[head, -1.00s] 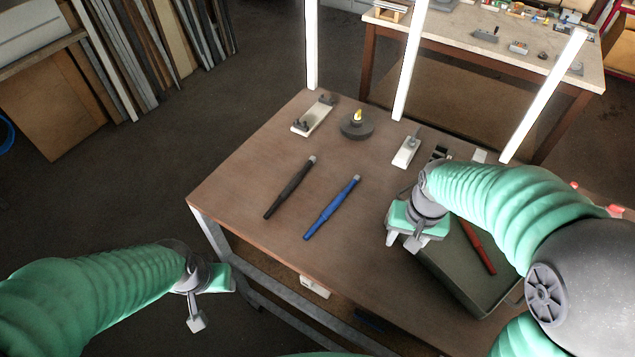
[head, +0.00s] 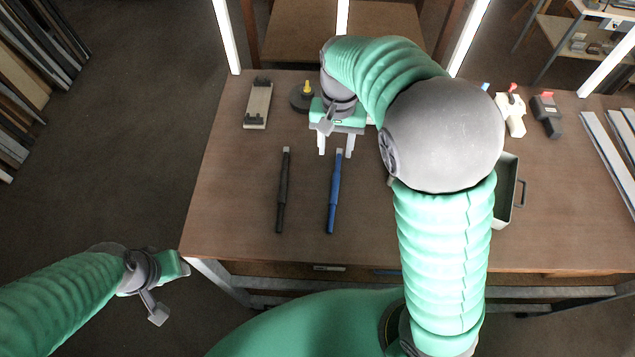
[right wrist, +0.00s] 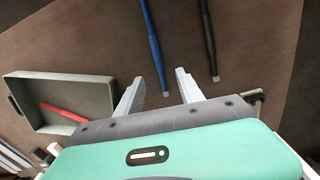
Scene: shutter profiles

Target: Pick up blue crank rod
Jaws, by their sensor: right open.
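The blue crank rod (head: 333,195) lies on the wooden table (head: 240,230), its light tip toward the back. It also shows in the right wrist view (right wrist: 152,40), with its tip just in front of and between the fingers. My right gripper (head: 335,153) is open and empty, over the far end of the blue rod. A black rod (head: 283,195) lies parallel to the left of the blue one. My left gripper (head: 158,310) hangs off the table's left front; whether its jaws are open is unclear.
A grey tray (right wrist: 60,77) holding a red rod (right wrist: 62,112) stands right of the blue rod, partly hidden by my right arm in the head view. Behind are a pale block fixture (head: 258,106) and a dark round base with a yellow top (head: 302,97).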

